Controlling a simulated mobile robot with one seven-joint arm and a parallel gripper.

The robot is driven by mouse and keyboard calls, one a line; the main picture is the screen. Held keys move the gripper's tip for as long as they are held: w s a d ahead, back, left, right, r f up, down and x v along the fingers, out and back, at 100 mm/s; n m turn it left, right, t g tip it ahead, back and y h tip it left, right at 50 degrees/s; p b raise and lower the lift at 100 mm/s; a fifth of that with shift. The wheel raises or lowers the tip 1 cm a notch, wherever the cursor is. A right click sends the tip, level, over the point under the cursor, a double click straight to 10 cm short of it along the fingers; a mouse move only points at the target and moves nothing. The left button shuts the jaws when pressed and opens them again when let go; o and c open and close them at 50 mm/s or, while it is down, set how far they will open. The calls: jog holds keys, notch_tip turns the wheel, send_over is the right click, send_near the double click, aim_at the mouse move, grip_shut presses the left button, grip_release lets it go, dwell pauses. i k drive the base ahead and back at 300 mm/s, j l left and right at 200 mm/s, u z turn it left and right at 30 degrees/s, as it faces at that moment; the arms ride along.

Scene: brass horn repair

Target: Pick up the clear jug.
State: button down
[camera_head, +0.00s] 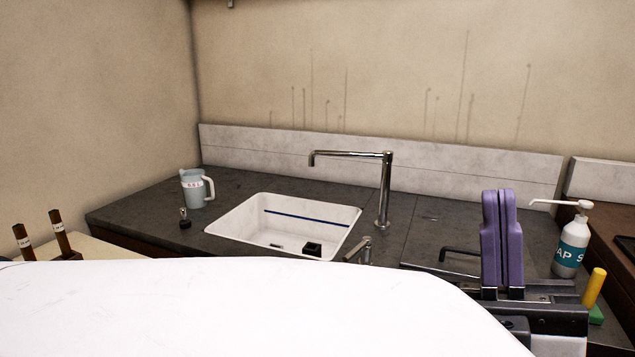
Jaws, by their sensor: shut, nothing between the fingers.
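A translucent grey-blue jug (194,190) with a white handle and a label with red marks stands upright on the dark counter, left of the sink. It is the only jug I see. My gripper (505,195) is at the right, with two purple fingers pointing up and pressed together. It is shut and empty, far to the right of the jug and nearer the camera. My white arm link (220,305) fills the lower part of the view and hides the counter's front.
A white sink (225,228) with a tall chrome tap (384,190) lies between jug and gripper. A small dark-based item (185,222) stands just in front of the jug. A soap bottle (571,245) stands right of the gripper. Two dark brown pieces (62,238) stand at the left.

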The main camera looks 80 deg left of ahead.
aim_at(193, 189)
jog(key=u, duration=3.25)
jog(key=i+l, duration=0.15)
jog(key=l, duration=0.2)
jog(key=i+l+u, duration=0.15)
jog(key=l, duration=0.15)
jog(key=i+l, duration=0.1)
jog(key=l, duration=0.25)
jog(key=i+l+u, duration=0.1)
jog(key=l, duration=0.25)
jog(key=i+l, duration=0.1)
jog(key=l, duration=0.25)
jog(key=i+j+z, duration=0.65)
jog(key=k, duration=0.1)
